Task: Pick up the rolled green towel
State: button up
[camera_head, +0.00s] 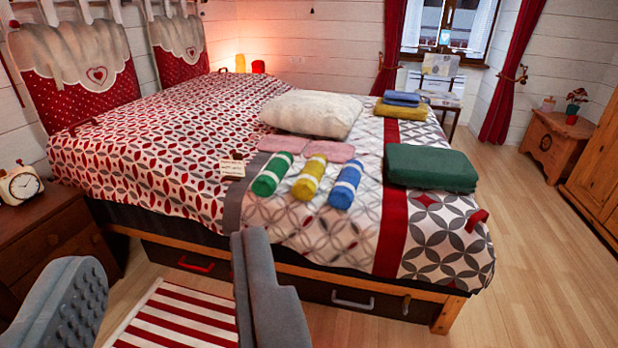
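The rolled green towel (271,174) lies on the bed with a pale band around it. It is the leftmost of three rolled towels. A rolled yellow towel (309,178) and a rolled blue towel (345,186) lie beside it to the right. My gripper (172,312) shows at the bottom left, its two grey fingers wide apart with nothing between them. It is open, in front of the bed and apart from the towels.
The bed (150,145) fills the middle. Near the rolls are a small card (232,168), pink folded cloths (330,151), a white pillow (312,113) and a folded dark green blanket (430,167). A nightstand (45,235) stands left. The floor (540,260) at right is clear.

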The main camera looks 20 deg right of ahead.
aim_at(265, 183)
jog(key=i, duration=0.7)
jog(key=i+l+u, duration=0.1)
jog(key=i, duration=0.6)
jog(key=i+l, duration=0.15)
jog(key=i, duration=0.5)
